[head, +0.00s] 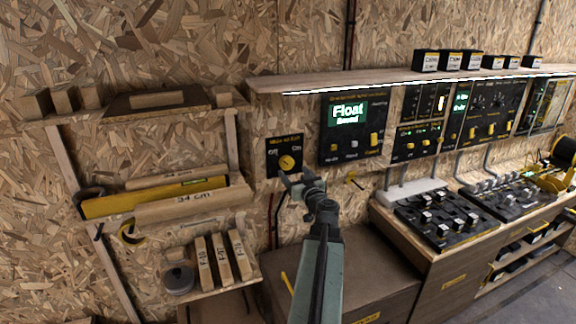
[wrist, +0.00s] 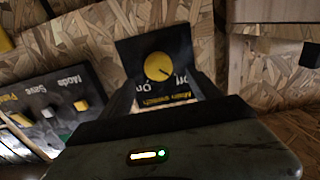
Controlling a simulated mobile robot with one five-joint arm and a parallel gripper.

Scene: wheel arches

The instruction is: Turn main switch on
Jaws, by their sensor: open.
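The main switch is a black panel (head: 271,160) on the chipboard wall with a round yellow knob (head: 287,162). Its labels read Off at left and On at right in the head view. In the wrist view the knob (wrist: 158,66) appears upside down, and its dark mark seems to point toward Off. My gripper (head: 294,179) is open and empty, just below and in front of the knob. In the wrist view its fingers (wrist: 165,92) spread to either side of the panel's label area, with the knob beyond them. I see no contact with the knob.
A panel with a lit Float display (head: 348,112) is right of the switch, under a lit shelf (head: 330,82). A rack with a yellow level (head: 150,199) stands left. A brown cabinet (head: 345,262) is below.

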